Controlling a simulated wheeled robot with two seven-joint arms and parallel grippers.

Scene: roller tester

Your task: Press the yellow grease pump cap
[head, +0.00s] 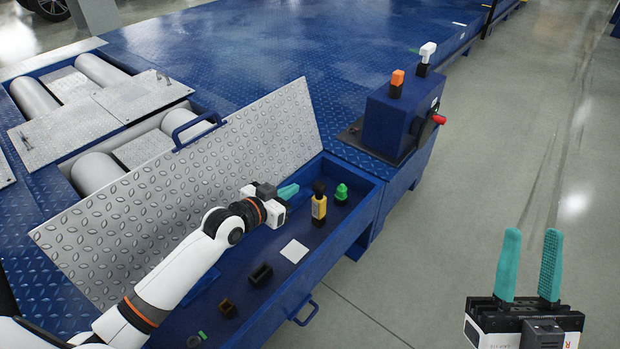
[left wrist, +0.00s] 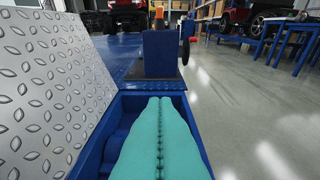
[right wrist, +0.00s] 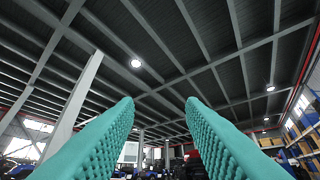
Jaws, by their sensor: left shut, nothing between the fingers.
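A small yellow container with a black top, the grease pump (head: 319,208), stands upright in the blue tray (head: 358,220) below the raised treadplate lid. My left gripper (head: 294,188) is shut and empty, just left of the pump and near the height of its black top, with a small gap seen in the picture. In the left wrist view my shut teal fingers (left wrist: 160,105) point along the tray, and the pump cannot be made out there. My right gripper (head: 532,238) is open and empty over the floor at the right; its spread fingers show in the right wrist view (right wrist: 160,105).
A green bottle (head: 341,194) stands right of the pump. A white square (head: 294,251) and dark open boxes (head: 260,275) lie nearer in the tray. The treadplate lid (head: 220,170) leans up behind my left arm. A blue control box (head: 388,122) stands beyond the tray.

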